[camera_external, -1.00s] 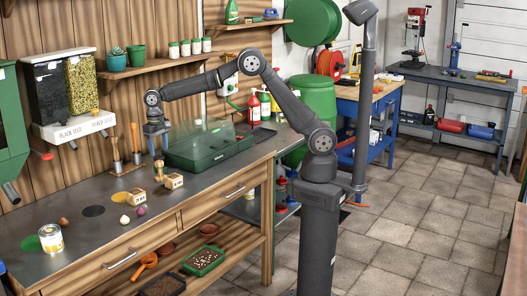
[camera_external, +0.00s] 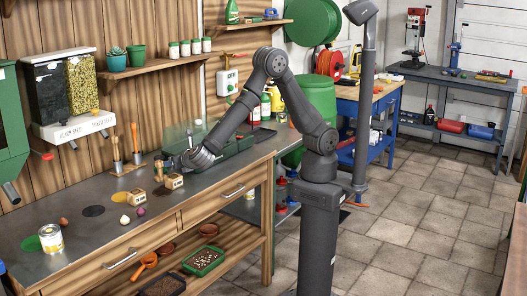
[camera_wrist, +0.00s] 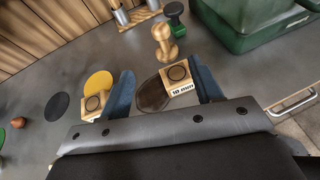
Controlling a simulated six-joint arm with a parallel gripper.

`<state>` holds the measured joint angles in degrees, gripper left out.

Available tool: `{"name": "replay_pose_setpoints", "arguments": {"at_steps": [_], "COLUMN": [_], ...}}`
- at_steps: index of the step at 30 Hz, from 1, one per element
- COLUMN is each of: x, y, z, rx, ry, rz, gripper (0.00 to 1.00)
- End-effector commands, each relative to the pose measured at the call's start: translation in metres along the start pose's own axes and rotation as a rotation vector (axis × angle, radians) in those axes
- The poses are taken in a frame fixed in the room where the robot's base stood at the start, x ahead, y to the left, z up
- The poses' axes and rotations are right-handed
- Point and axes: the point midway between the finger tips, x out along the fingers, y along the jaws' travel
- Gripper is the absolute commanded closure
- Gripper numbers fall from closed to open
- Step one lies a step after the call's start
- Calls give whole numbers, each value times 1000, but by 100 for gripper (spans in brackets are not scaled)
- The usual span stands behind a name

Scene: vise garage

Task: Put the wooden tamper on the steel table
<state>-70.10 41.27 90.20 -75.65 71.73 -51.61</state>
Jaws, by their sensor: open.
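The wooden tamper (camera_wrist: 163,38), a turned tan knob on a round wider base, stands upright on the grey bench top (camera_external: 185,200). In the outside view it (camera_external: 158,172) is small and partly hidden by my gripper (camera_external: 168,163). In the wrist view my gripper (camera_wrist: 161,67) is open with blue fingers spread wide. A wooden block with a dark ring and a label (camera_wrist: 178,78) lies between the fingers, close to the right one. A grey metal table (camera_external: 440,76) stands at the back right.
A second wooden block (camera_wrist: 95,103) sits by the left finger. A dark green knobbed tool (camera_wrist: 174,14) stands behind the tamper, beside metal cups (camera_wrist: 121,17). A can (camera_external: 51,238) stands at the bench's front left.

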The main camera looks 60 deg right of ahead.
Motion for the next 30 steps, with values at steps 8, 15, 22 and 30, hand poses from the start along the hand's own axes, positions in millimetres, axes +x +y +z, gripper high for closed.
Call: {"name": "replay_pose_setpoints", "arguments": {"at_steps": [8,15,22,30], "x": [51,100,120,146], "y": [-1,-1,0,-3], "z": [0,0,1,2], "rx": [-9,-5,-4,-4], "ry": [-2,-1,-1,-1], "rz": [-3,-2,0,-3], "gripper": [41,41,41,41]}}
